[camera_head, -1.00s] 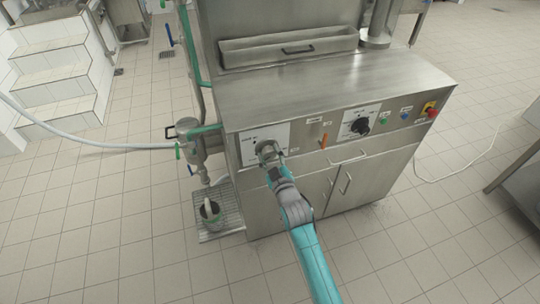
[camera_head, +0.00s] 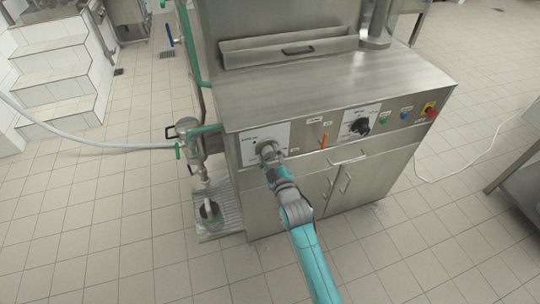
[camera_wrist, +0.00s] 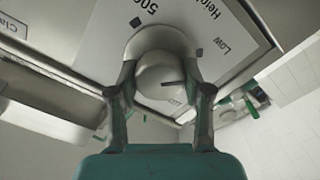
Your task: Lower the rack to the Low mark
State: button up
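The height knob (camera_wrist: 160,78) is a round grey knob on a white plate (camera_wrist: 205,20) in the wrist view. The plate reads "Height", "500" and "Low". A black square mark (camera_wrist: 200,52) is beside "Low", up and right of the knob. A short dark line on the knob points right; I cannot tell its exact alignment with that mark. My gripper (camera_wrist: 160,88) has a finger on each side of the knob and appears closed on it. In the head view, my gripper (camera_head: 268,152) is at the left panel plate. The grated rack (camera_head: 229,222) is low at the machine's left, bearing a dark cup (camera_head: 209,213).
A second plate with a black dial (camera_head: 359,126) is to the right, with an orange lever (camera_head: 324,141) between. Green and blue buttons and a red emergency stop (camera_head: 432,113) are farther right. A filler nozzle (camera_head: 205,182) is above the cup. The tiled floor in front is clear.

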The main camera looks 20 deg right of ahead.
jog(key=o, duration=0.3)
jog(key=s, duration=1.2)
dwell(0.4)
